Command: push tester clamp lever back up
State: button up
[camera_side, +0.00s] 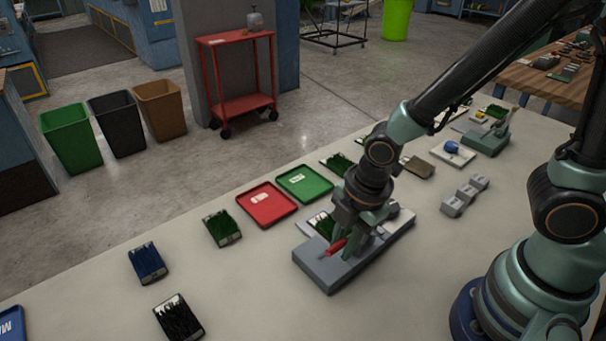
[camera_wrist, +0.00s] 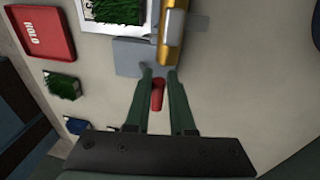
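The tester is a long grey block (camera_side: 335,270) on the table under my gripper; its grey base (camera_wrist: 130,57) also shows in the wrist view beside a gold-coloured bar (camera_wrist: 172,38). The red clamp lever (camera_side: 334,247) slants low over the near end of the tester. In the wrist view the red lever (camera_wrist: 157,97) lies in the gap between my two fingers. My gripper (camera_wrist: 158,73) is open, with visible space beside the lever. In the side view my gripper (camera_side: 354,238) is just above the tester; its fingertips are partly hidden. Contact with the lever cannot be told.
A red tray (camera_side: 267,204) and a green tray (camera_side: 304,183) lie behind the tester. Several turf samples, one green (camera_side: 222,229) and one blue (camera_side: 148,263), lie to the left. Grey blocks (camera_side: 464,197) stand to the right. The table in front of the tester is clear.

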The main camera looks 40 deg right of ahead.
jog(key=o, duration=0.3)
jog(key=shift+a, duration=0.15)
jog(key=shift+w+r, duration=0.1)
jog(key=shift+r, duration=0.4)
notch_tip(320, 180, up, 11)
jog(key=s+d, duration=0.1)
jog(key=s, duration=0.1)
jog(key=shift+s, duration=0.2)
jog(key=shift+d+f, duration=0.1)
jog(key=shift+f, duration=0.05)
jog(key=w+d+r+m+t, duration=0.2)
jog(key=d+m, duration=0.4)
jog(key=m, duration=0.3)
jog(key=w+d+r+m+t, duration=0.1)
jog(key=d+r+m, duration=0.3)
jog(key=m, duration=0.5)
jog(key=shift+w+d+r+t+h, duration=0.15)
jog(key=shift+w+d+t+h, duration=0.25)
jog(key=shift+d, duration=0.5)
